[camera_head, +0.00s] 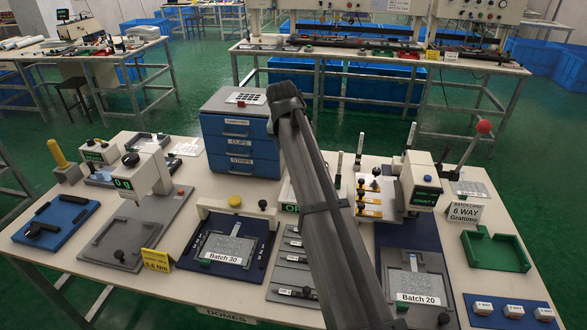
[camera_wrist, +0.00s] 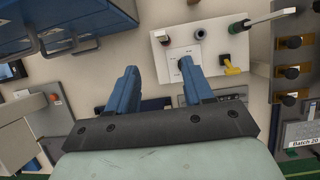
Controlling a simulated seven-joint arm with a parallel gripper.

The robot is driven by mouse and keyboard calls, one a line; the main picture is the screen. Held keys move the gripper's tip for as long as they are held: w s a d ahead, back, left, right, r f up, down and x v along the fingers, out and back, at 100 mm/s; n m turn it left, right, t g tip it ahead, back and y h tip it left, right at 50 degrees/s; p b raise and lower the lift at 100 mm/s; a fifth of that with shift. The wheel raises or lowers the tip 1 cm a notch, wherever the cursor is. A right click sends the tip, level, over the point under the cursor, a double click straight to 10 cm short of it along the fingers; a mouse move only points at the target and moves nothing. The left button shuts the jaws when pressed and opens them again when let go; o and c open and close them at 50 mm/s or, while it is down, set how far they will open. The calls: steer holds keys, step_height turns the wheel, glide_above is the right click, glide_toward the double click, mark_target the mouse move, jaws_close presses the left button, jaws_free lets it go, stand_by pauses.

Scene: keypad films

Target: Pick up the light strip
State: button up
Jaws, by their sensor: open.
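My gripper (camera_wrist: 157,68) shows in the wrist view with its two blue fingers spread apart and nothing between them. In the head view my arm hides the middle of the bench, and the fingers cannot be made out. A blue drawer cabinet (camera_head: 240,134) has a lower drawer labelled STRIPS; its drawers look shut. A grey rack (camera_head: 290,268) with small labelled pieces lies partly behind my arm.
A Batch 30 plate (camera_head: 229,249) lies left of my arm, a Batch 20 plate (camera_head: 417,287) right of it. A press with a tall lever (camera_head: 466,158) stands right. A green tray (camera_head: 495,249) and a blue mat (camera_head: 478,320) lie at the right.

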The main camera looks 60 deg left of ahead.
steer(key=shift+d+f+x, duration=0.1)
steer(key=shift+d+x, duration=0.1)
steer(key=shift+x, duration=2.1)
steer(key=shift+d+f+x, duration=0.1)
steer(key=shift+d+x, duration=0.1)
steer(key=shift+x, duration=2.15)
steer(key=shift+d+x, duration=0.2)
steer(key=shift+x, duration=2.1)
steer(key=shift+s, duration=0.1)
steer(key=shift+c, duration=0.2)
jaws_close()
